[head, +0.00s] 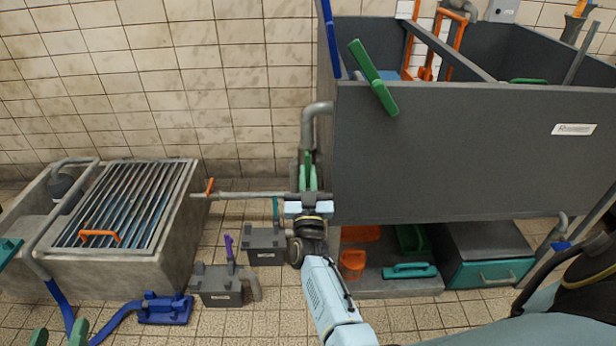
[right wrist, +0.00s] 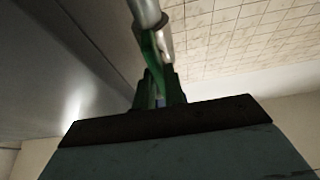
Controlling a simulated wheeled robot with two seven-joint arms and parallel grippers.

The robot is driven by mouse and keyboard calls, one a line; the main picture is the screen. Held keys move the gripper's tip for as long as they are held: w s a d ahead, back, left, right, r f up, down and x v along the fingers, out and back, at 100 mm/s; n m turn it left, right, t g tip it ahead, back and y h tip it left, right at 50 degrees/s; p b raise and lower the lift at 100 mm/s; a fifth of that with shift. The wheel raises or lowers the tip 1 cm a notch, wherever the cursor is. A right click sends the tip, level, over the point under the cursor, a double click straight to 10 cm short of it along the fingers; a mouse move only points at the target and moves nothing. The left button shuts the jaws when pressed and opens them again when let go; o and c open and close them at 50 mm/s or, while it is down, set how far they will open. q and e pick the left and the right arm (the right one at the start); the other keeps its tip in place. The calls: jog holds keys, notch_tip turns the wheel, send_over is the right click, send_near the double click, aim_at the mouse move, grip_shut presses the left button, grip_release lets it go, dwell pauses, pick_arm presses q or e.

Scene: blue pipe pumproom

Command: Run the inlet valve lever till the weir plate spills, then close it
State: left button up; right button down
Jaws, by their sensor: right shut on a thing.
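A large dark grey tank (head: 450,150) stands at right in the head view, with an inner divider (head: 450,48) that may be the weir plate. No spill over it shows. My right gripper (head: 308,172) is shut beside the tank's left edge, below a grey bent pipe (head: 316,108). In the right wrist view its fingers (right wrist: 160,92) close around a green lever (right wrist: 149,50) under a grey pipe (right wrist: 146,12); the lever is mostly hidden in the head view. My left gripper (head: 60,337) is at the bottom left corner, fingers apart and empty.
A stone basin (head: 165,255) with a metal grate (head: 125,205) and an orange handle (head: 100,236) stands left. A green bar (head: 374,78) sits on the tank front's upper left. Grey boxes (head: 218,290) and a blue pedal-like part (head: 165,309) lie on the tiled floor.

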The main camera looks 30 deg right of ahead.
pick_arm(q)
jog(key=shift+r, duration=0.1)
dwell(0.4)
pick_arm(e)
jog(key=c, duration=1.5)
grip_release()
jog(key=shift+s+a, duration=0.1)
